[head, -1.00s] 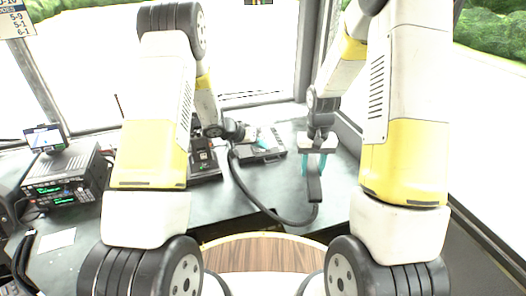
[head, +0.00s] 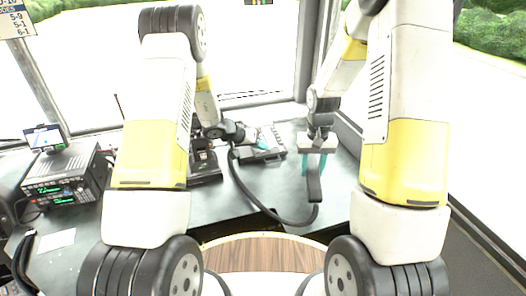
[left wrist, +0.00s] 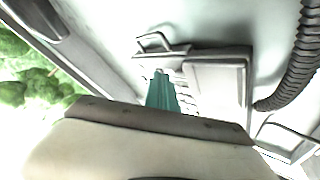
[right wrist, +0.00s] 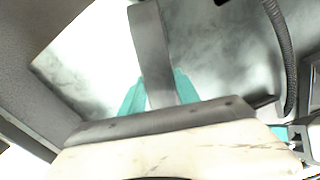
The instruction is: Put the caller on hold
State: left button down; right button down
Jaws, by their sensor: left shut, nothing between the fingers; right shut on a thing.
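The phone base (head: 274,156) sits on the desk, a flat dark unit with a keypad. It also shows in the left wrist view (left wrist: 215,88), with small pale buttons beside a flat panel. My left gripper (head: 263,144) is shut and empty, its teal fingertips (left wrist: 162,76) low over the buttons; I cannot tell whether they touch. My right gripper (head: 314,166) is shut on the black handset (head: 314,188), holding it to the right of the base. In the right wrist view the handset (right wrist: 152,45) runs between the teal fingers.
A thick black cord (head: 246,192) loops from beside the base to the handset. A radio unit (head: 66,176) with a small screen (head: 45,137) on it stands at the left. A dark device (head: 203,163) stands left of the phone base. The wooden round surface (head: 265,254) is in front.

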aim_at(262, 154)
pick_arm(q)
jog(key=shift+s+r, duration=0.15)
jog(key=shift+r, duration=0.55)
jog(key=shift+s+d+r, duration=0.1)
jog(key=shift+s+r, duration=0.05)
jog(key=shift+r, duration=1.1)
jog(key=shift+s+d+r, duration=0.1)
jog(key=shift+s+r, duration=0.05)
jog(key=shift+r, duration=1.1)
